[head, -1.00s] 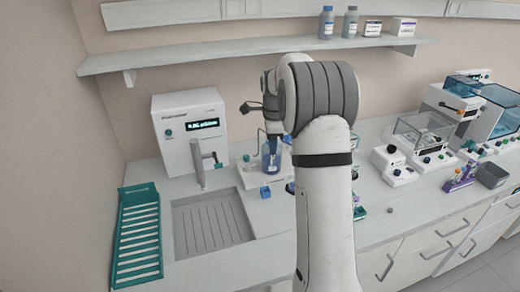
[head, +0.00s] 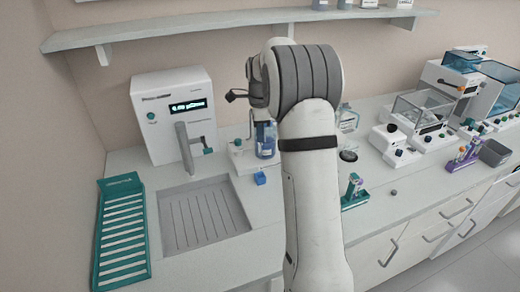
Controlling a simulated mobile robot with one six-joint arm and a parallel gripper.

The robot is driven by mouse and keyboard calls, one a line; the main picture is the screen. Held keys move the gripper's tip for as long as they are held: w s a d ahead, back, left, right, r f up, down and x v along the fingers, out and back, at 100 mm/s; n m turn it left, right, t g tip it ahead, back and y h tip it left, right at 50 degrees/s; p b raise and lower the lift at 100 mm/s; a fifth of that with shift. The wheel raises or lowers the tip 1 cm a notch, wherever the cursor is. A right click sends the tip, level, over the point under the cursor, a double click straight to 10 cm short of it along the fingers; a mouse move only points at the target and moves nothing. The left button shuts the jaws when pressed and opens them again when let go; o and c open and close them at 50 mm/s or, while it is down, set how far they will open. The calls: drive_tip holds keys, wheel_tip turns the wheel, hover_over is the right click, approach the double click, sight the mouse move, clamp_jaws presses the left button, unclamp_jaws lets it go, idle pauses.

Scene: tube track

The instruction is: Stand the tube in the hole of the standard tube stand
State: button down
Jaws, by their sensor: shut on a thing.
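My arm fills the middle of the head view, and its far end points away from me. My gripper's fingers and anything between them are hidden behind the arm; only a small dark wrist part sticks out to the left. A small green stand (head: 353,192) with something upright in it is on the bench just right of my arm. A purple stand (head: 463,156) with several small upright pieces is farther right. I cannot tell which of them, if either, is the standard tube stand. I cannot make out the task's tube.
A sink (head: 205,216) and a teal slatted rack (head: 122,232) are at the left, with a white instrument (head: 175,112) behind. A blue bottle (head: 265,140) and small blue block (head: 260,178) are near my arm. White devices (head: 395,145) stand at right. A shelf (head: 240,28) crosses above.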

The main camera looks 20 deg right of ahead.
sight(260, 155)
drive_tip(key=shift+f+b, duration=1.4)
drive_tip(key=shift+f, duration=0.65)
drive_tip(key=shift+f+b, duration=1.2)
drive_tip(key=shift+f, duration=0.9)
drive_tip(key=shift+f, duration=0.5)
drive_tip(key=shift+f+b, duration=0.35)
drive_tip(key=shift+f, duration=0.15)
drive_tip(key=shift+f, duration=0.2)
drive_tip(key=shift+f, duration=0.3)
drive_tip(key=shift+f+b, duration=0.55)
drive_tip(key=shift+f, duration=0.1)
drive_tip(key=c, duration=1.3)
unclamp_jaws()
drive_tip(key=shift+c, duration=0.2)
